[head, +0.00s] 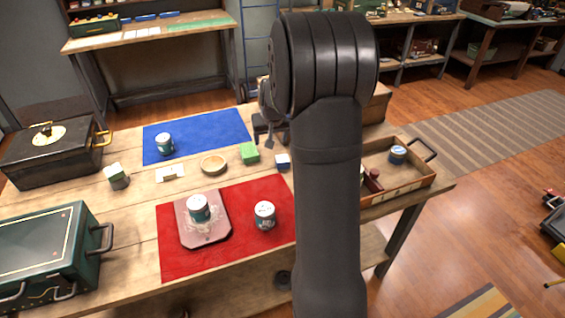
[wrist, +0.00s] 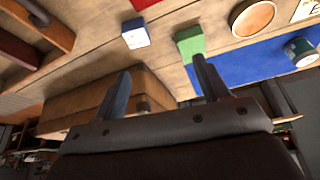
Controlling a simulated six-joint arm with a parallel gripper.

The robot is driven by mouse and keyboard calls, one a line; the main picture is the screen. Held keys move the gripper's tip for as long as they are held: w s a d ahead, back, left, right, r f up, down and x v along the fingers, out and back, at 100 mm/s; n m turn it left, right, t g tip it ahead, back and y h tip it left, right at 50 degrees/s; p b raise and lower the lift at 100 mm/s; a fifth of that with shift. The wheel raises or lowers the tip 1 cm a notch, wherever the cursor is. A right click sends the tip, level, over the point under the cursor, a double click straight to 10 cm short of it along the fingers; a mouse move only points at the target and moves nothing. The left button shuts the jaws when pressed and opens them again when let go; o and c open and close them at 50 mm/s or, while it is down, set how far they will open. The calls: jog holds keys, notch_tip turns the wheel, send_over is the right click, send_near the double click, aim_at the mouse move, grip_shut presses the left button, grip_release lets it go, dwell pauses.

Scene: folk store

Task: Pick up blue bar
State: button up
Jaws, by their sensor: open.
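A small block with a white top and blue sides (head: 283,161) is the only bar-like blue piece I can make out. It lies on the bare wood between the red and blue mats, partly behind my arm in the head view. In the wrist view it (wrist: 135,36) stands apart, beyond my fingertips. My gripper (head: 268,138) is open and empty above the table, behind the block in the head view. In the wrist view its two fingers (wrist: 160,68) are spread, with a green block (wrist: 190,42) beyond the right one.
A wooden box (wrist: 90,108) stands close by my fingers. The blue mat (head: 212,130), a shallow round wooden dish (head: 213,165) and the red mat (head: 172,252) with tins lie around. A wooden tray (head: 415,189) is at right. Bare wood surrounds the block.

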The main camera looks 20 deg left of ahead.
jog(key=w+d, duration=0.2)
jog(key=d, duration=0.3)
jog(key=x, duration=1)
jog(key=shift+a+f, duration=0.25)
jog(key=shift+f, duration=0.05)
jog(key=shift+w+a+r+x, duration=0.1)
jog(key=shift+w+x, duration=0.05)
jog(key=shift+x, duration=0.9)
jog(key=shift+w+a+r+x, duration=0.1)
jog(key=shift+w+x, duration=0.05)
jog(key=shift+x, duration=0.9)
jog(key=shift+w+a+x, duration=0.1)
jog(key=shift+w+x, duration=0.05)
jog(key=shift+x, duration=0.85)
jog(key=c, duration=1.1)
